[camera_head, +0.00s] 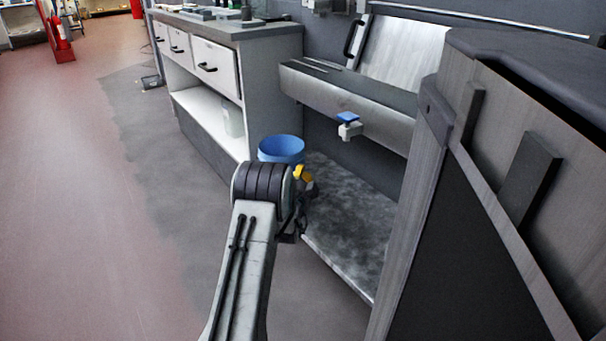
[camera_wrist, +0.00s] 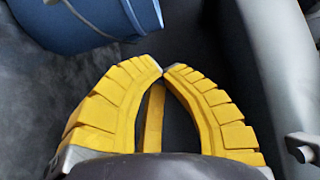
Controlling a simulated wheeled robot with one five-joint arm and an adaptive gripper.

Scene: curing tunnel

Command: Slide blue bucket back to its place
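The blue bucket (camera_head: 282,150) stands beyond my arm in the head view, by the left end of a low grey shelf (camera_head: 345,215) under a metal trough. My arm hides its lower part, so I cannot tell there whether it rests fully on the shelf. In the wrist view the bucket (camera_wrist: 85,22) fills the top left, with part of its rim or handle showing. My gripper (camera_wrist: 164,71) has its yellow fingertips together with nothing held between them. It is close beside the bucket, apart from it in the picture. The gripper (camera_head: 303,174) shows small and partly hidden in the head view.
A metal trough (camera_head: 345,100) with a blue-topped valve (camera_head: 347,125) overhangs the shelf. A white drawer cabinet (camera_head: 215,70) stands left of the bucket. A tall grey panelled unit (camera_head: 470,180) closes off the right. The floor (camera_head: 100,200) at left is clear.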

